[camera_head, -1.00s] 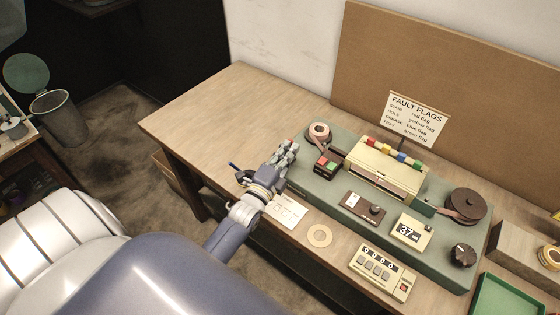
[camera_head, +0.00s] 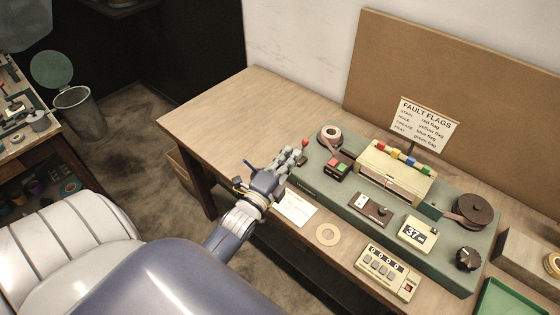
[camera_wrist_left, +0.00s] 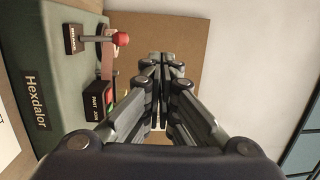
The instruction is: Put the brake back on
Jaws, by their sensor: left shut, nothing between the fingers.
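The brake lever has a red knob (camera_head: 305,144) and stands at the near left end of the green winding machine (camera_head: 340,195). In the left wrist view the red knob (camera_wrist_left: 121,38) sits on a metal shaft rising from a small dark labelled base (camera_wrist_left: 73,39). My left gripper (camera_head: 298,156) is shut and empty, close beside the lever in the head view. In the left wrist view its fingertips (camera_wrist_left: 165,62) are together, to the right of the knob and apart from it. My right gripper is not in view.
A red and green button box (camera_head: 336,169) and a tape roll (camera_head: 330,135) are close by. The cream unit with coloured flags (camera_head: 397,172) and a dark reel (camera_head: 474,210) are further right. A paper card (camera_head: 297,208) lies in front. The table's left part (camera_head: 235,115) is clear.

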